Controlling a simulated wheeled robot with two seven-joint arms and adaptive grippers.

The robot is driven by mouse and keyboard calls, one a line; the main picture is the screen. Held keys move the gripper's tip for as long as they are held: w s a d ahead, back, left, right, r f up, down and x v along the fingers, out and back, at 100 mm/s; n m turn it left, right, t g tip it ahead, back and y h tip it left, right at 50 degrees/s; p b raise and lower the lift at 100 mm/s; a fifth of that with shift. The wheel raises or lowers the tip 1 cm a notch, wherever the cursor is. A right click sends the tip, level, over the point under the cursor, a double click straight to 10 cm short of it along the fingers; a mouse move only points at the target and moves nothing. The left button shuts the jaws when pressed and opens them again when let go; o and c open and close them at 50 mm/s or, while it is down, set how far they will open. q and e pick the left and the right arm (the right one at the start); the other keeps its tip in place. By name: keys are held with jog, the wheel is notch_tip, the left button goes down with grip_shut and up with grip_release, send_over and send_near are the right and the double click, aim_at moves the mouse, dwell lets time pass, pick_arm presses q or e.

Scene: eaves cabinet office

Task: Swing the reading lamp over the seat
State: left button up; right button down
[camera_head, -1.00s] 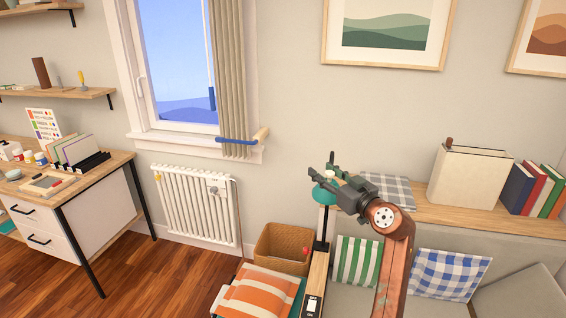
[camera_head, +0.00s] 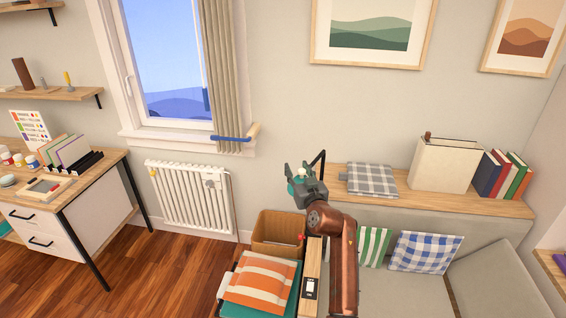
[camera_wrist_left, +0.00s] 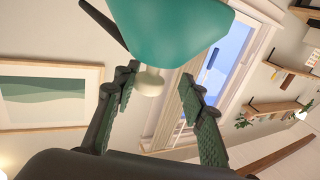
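The reading lamp's teal shade (camera_wrist_left: 175,30) fills the top of the left wrist view, with a cream, rounded knob (camera_wrist_left: 149,82) under it. In the head view, my left gripper (camera_head: 298,174) mostly hides the lamp; its thin black arm (camera_head: 322,160) shows just right of the fingers. My left gripper's fingers (camera_wrist_left: 158,90) are spread, with the knob between them near the left finger; whether they touch is unclear. The grey seat (camera_head: 405,292) lies to the right of my left arm, below the shelf. My right gripper is not in view.
A wooden ledge (camera_head: 465,202) behind the seat bears a folded checked cloth (camera_head: 372,180), a cream box (camera_head: 443,165) and books. Striped and blue checked cushions (camera_head: 425,252) lean on the backrest.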

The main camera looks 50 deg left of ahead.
pick_arm(q)
jog(key=shift+a+p, duration=0.15)
jog(key=shift+p, duration=0.15)
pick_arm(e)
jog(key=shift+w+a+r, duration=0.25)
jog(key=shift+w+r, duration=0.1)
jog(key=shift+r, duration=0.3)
pick_arm(q)
jog(key=shift+s+a, duration=0.1)
jog(key=shift+a, duration=0.3)
jog(key=shift+d+f, duration=0.15)
jog(key=shift+d, duration=0.2)
jog(key=shift+w+v, duration=0.2)
jog(key=shift+v, duration=0.8)
jog(key=shift+b+v, duration=0.45)
jog(key=shift+v, duration=1.6)
jog(key=shift+w+b+v, duration=0.2)
jog(key=shift+b+v, duration=0.1)
jog(key=shift+v, duration=1.2)
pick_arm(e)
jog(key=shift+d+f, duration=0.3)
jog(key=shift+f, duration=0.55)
pick_arm(q)
jog(key=shift+d, duration=0.1)
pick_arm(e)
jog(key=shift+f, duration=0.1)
